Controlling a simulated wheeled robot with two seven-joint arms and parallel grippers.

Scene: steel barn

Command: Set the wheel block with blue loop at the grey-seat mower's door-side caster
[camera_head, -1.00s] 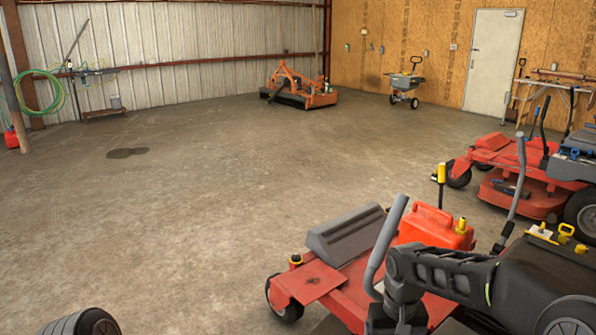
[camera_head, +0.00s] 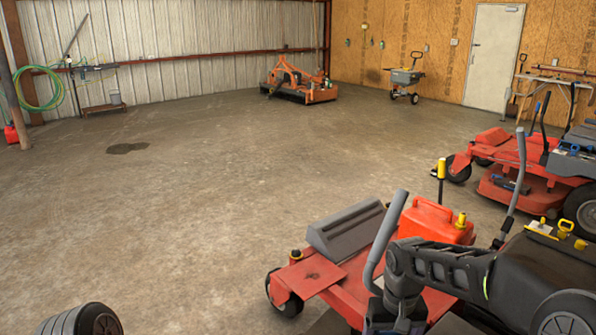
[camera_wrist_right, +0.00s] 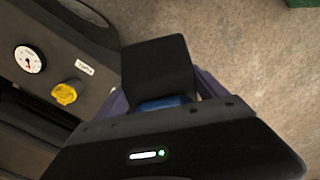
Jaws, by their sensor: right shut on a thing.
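My right gripper (camera_wrist_right: 160,92) is shut on a dark block in the right wrist view. A bit of blue (camera_wrist_right: 165,103), likely its loop, shows between the fingers at the block's base. In the head view my right arm bends down over the near red mower (camera_head: 318,278), and its gripper and the block are out of sight. The near mower's front caster (camera_head: 286,300) shows at its left corner. A second red mower (camera_head: 510,190) stands at right, with a front caster (camera_head: 458,168) towards the door. I cannot tell either seat's colour clearly. My left gripper is not in view.
A red fuel can (camera_head: 432,222) and a grey wedge-shaped box (camera_head: 345,230) sit on the near mower. A panel with a gauge (camera_wrist_right: 30,59) and yellow cap (camera_wrist_right: 67,93) lies beside my right gripper. The white door (camera_head: 495,58) is at back right. The middle floor is clear.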

